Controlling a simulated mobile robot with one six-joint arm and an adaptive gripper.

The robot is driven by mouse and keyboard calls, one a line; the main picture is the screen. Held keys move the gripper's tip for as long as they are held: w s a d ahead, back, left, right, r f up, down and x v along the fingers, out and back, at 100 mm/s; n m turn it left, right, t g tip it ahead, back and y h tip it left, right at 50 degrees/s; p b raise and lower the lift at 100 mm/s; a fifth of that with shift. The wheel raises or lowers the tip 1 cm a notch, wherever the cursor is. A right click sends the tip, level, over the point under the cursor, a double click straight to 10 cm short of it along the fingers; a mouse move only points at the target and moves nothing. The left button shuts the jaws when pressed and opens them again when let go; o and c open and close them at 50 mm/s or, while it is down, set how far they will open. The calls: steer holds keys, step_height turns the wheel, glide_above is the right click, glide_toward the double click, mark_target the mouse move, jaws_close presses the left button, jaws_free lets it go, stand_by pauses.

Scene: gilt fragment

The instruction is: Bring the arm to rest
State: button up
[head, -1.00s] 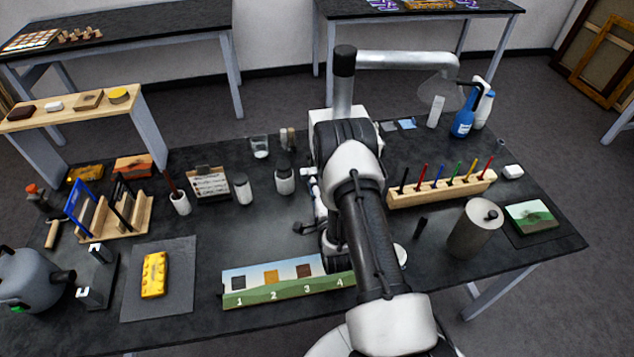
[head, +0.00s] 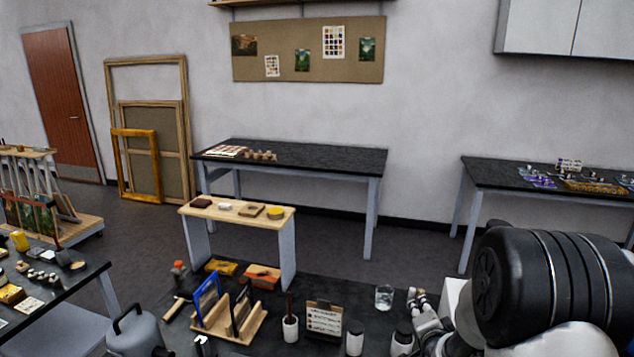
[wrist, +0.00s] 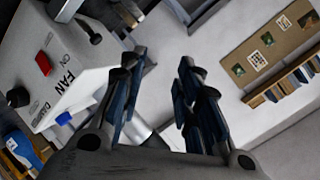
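My arm (head: 545,290) fills the lower right of the head view, with a large black joint and white links close to the camera. The fingers point up across a white box (wrist: 70,85) marked FAN, with a red switch and a black knob, and across the pale wall. No held object shows.
The black worktable holds a rack (head: 235,318) with a blue frame, a glass (head: 384,297), a card stand (head: 324,318) and a grey canister (head: 135,332). A wooden shelf (head: 240,217) stands behind. A blue bottle (wrist: 22,148) is near the box in the wrist view.

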steer(key=s+a+r+n+g+y+b, duration=0.1)
steer(key=s+a+r+n+g, duration=0.1)
steer(key=s+a+r+n, duration=0.4)
steer(key=s+a+r+n+g, duration=0.1)
steer(key=s+a+n+g, duration=0.1)
steer(key=s, duration=0.8)
steer(key=s+a+r+n+g+y+b, duration=0.1)
steer(key=s+a+r+n+g, duration=0.1)
steer(key=s, duration=0.9)
steer(key=s+a+r+n+g+b, duration=0.1)
steer(key=s+a+n+g, duration=0.1)
steer(key=s, duration=0.8)
steer(key=shift+s+r+n+g+y, duration=0.25)
steer(key=shift+s+n+g+y, duration=0.05)
steer(key=shift+n, duration=0.6)
